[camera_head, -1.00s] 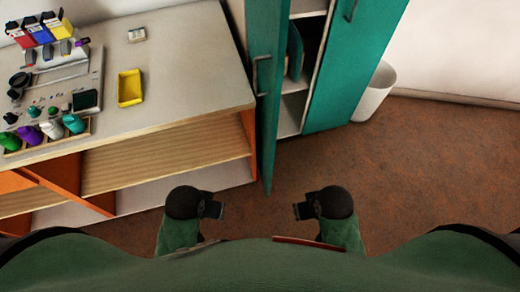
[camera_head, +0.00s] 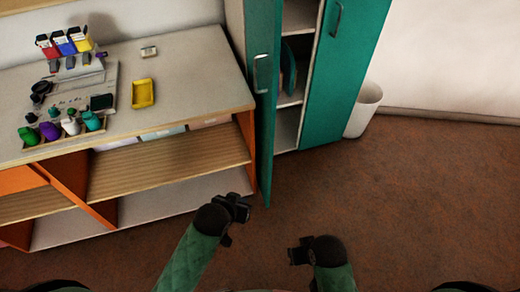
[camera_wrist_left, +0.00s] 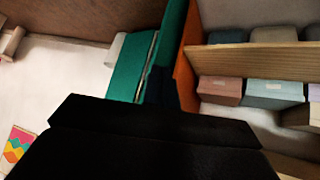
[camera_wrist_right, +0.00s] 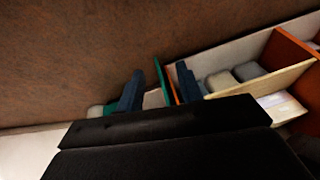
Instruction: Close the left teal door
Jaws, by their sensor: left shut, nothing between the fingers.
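The left teal door (camera_head: 266,120) stands swung open in the head view, seen nearly edge-on, with a grey handle (camera_head: 262,73) on it. It stands beside the right end of the wooden shelf unit. A teal panel (camera_wrist_left: 135,65) shows in the left wrist view beyond the finger. My left gripper (camera_head: 236,207) is shut and empty, a little left of the door's lower end and apart from it. My right gripper (camera_head: 295,252) is lower and to the right, over the floor. Its two fingers (camera_wrist_right: 158,88) show apart in the right wrist view, with nothing between them.
The right teal door (camera_head: 345,70) looks closed. Cabinet shelves (camera_head: 290,100) show between the doors. The shelf unit (camera_head: 190,85) at left carries bottles, a yellow tray (camera_head: 143,93) and small boxes. A white bin (camera_head: 364,112) stands right of the cabinet. The brown floor (camera_head: 400,200) is clear.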

